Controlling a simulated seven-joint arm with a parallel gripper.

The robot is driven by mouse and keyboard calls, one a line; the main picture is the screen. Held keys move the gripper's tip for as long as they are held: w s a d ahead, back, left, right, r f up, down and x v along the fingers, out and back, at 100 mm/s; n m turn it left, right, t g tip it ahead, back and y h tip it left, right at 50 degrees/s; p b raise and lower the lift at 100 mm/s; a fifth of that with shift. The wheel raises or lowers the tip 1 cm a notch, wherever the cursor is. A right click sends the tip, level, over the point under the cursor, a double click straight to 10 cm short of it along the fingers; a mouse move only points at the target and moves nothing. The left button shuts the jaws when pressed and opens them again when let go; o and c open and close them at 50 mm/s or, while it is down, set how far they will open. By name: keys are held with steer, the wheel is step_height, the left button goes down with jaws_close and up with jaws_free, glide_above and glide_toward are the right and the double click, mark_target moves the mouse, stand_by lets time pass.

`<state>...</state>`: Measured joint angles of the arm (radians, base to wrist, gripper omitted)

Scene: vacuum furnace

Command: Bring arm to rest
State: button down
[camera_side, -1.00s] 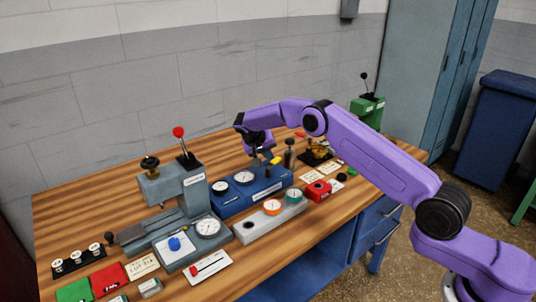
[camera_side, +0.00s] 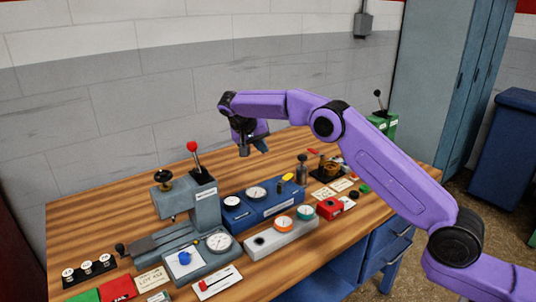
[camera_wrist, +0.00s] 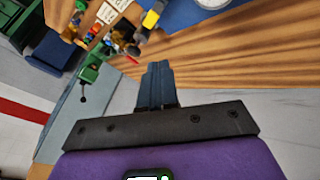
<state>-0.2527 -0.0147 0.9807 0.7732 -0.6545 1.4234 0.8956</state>
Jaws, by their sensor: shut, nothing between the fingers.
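My gripper (camera_side: 254,147) hangs above the back of the wooden bench (camera_side: 95,220), clear of everything on it. In the wrist view its dark fingers (camera_wrist: 158,82) are together with nothing between them. The purple arm reaches in from the right, its wrist bent downward. Below and in front of the gripper is the blue gauge box (camera_side: 262,203) with two white dials and a yellow lever (camera_side: 287,177). The lever also shows in the wrist view (camera_wrist: 151,18).
A grey press-like device (camera_side: 203,205) with a red-knobbed lever stands left of the gripper. A grey panel (camera_side: 283,237) with orange and teal dials lies in front. A green lever box (camera_side: 384,122) stands at the back right. The bench's left back is bare.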

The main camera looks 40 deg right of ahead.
steer(key=shift+s+a+r, duration=0.15)
steer(key=shift+a+r, duration=0.3)
steer(key=shift+r, duration=0.1)
